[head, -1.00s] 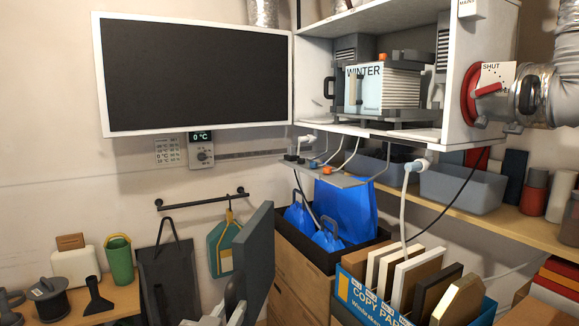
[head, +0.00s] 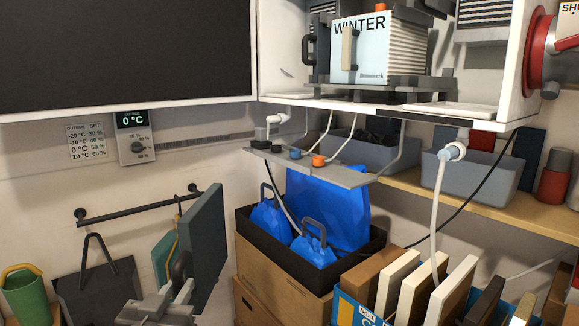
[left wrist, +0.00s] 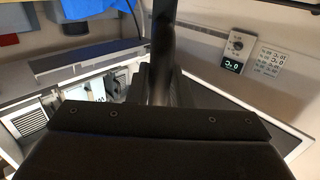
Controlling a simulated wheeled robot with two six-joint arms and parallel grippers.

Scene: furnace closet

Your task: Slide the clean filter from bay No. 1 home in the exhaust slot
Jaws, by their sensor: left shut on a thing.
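My left gripper (head: 182,283) is shut on a dark grey, flat filter panel (head: 204,240), held upright and turned nearly edge-on at the lower left of the head view. In the left wrist view, the gripper (left wrist: 160,88) has a dark upright piece between its fingers; which part of the panel this is, I cannot tell. The open white cabinet (head: 400,106) holds a unit marked WINTER (head: 361,28), with a slatted side. I cannot tell which opening is the exhaust slot. The blue filter box (head: 345,310) stands below, with several panels upright in it. My right gripper is out of view.
The open cabinet door (head: 120,50) spans the upper left. A grey shelf with plugs and cables (head: 325,172) hangs under the cabinet. Blue bags (head: 330,205) stand in a box below. A wall rail (head: 130,207) with hung items is behind the panel.

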